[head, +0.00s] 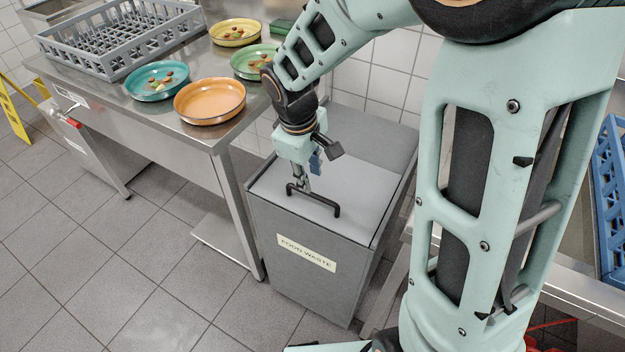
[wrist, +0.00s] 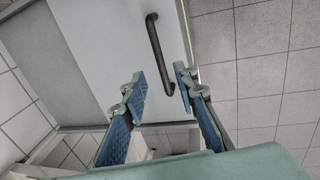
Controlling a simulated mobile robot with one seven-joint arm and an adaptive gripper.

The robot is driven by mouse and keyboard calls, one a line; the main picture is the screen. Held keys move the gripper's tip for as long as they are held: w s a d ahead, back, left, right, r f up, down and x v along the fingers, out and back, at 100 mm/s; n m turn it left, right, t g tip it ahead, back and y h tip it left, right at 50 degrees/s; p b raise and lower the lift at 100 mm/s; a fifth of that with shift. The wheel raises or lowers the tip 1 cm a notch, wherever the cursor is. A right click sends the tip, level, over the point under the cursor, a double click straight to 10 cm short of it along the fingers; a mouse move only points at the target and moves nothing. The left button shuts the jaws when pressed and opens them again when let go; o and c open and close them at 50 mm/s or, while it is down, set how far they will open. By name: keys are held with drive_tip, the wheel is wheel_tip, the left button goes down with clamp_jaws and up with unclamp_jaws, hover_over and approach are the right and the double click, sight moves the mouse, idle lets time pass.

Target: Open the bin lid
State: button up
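The grey bin (head: 290,285) stands with its flat lid (head: 268,192) down; a label on its front reads "FOOD WASTE". A black bar handle (head: 322,203) lies along the lid near its front edge. My gripper (head: 302,182) points down at the left part of the handle. In the wrist view my gripper (wrist: 161,82) is open, with blue pads apart. One end of the handle (wrist: 156,45) shows between the fingertips, and neither finger visibly presses on it. I cannot tell whether the fingertips reach down to handle height.
A steel table (head: 215,135) left of the bin holds a grey dish rack (head: 125,65), an orange plate (head: 209,100), a teal plate (head: 157,80) and other plates with food scraps. A tiled wall is behind the bin. A blue rack (head: 612,190) is at right. The floor in front is clear.

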sight(313, 194)
drive_tip(key=f, duration=0.5)
drive_tip(key=w+f+b, duration=0.1)
drive_tip(key=f, duration=0.1)
drive_tip(key=shift+w+d+f, duration=0.1)
drive_tip(key=shift+d+f, duration=0.05)
drive_tip(key=shift+d, duration=0.25)
drive_tip(key=shift+c, duration=0.5)
clamp_jaws()
